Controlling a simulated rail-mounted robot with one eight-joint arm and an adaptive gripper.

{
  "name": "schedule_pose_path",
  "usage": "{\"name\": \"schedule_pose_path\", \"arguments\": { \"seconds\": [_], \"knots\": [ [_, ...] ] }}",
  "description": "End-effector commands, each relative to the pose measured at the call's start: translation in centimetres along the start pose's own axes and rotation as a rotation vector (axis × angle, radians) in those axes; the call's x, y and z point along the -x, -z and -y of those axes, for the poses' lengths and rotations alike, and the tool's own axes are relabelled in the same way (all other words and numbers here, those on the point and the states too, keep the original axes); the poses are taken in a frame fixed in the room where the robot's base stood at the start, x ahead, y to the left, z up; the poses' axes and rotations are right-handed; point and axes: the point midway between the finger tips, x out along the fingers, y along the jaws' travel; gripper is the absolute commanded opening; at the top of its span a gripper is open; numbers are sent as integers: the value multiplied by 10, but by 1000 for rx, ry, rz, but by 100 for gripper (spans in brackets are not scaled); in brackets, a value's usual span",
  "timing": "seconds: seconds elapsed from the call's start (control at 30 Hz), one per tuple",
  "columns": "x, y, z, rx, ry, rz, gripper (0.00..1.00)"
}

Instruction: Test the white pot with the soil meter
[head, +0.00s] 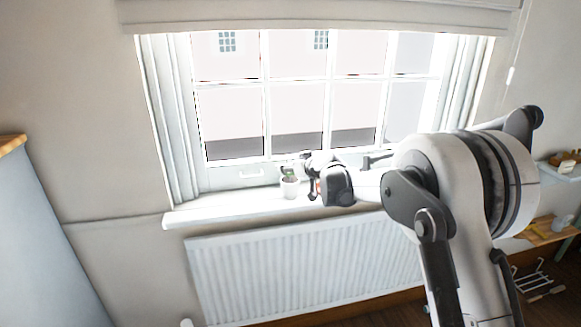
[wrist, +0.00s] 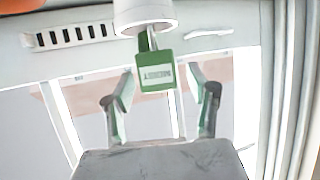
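The white pot (head: 289,188) stands on the windowsill, left of my gripper (head: 305,172). Something small and green shows above its rim. In the wrist view, which appears upside down, the white pot (wrist: 145,12) is at the top edge, partly cut off. The soil meter (wrist: 157,77) has a green square head with inverted lettering and a short stem overlapping the pot's rim; its tip is hidden. My gripper (wrist: 160,78) is open, one finger on each side of the meter head, with visible gaps. It seems empty.
The window (head: 298,105) is close behind the sill (head: 225,208). A white radiator (head: 305,265) is below. A blue-grey cabinet (head: 40,230) stands at left. A wooden shelf (head: 540,235) is at right. The sill left of the pot is clear.

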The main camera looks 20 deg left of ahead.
Motion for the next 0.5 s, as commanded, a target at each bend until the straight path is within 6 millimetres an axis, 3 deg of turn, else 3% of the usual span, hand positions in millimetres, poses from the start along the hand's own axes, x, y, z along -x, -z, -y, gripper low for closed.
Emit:
{"name": "schedule_pose_path", "arguments": {
  "seconds": [0.27,0.5],
  "knots": [
    [6,0,0,0,-1,0,53],
    [40,0,0,-1,-1,0,53]
  ]
}}
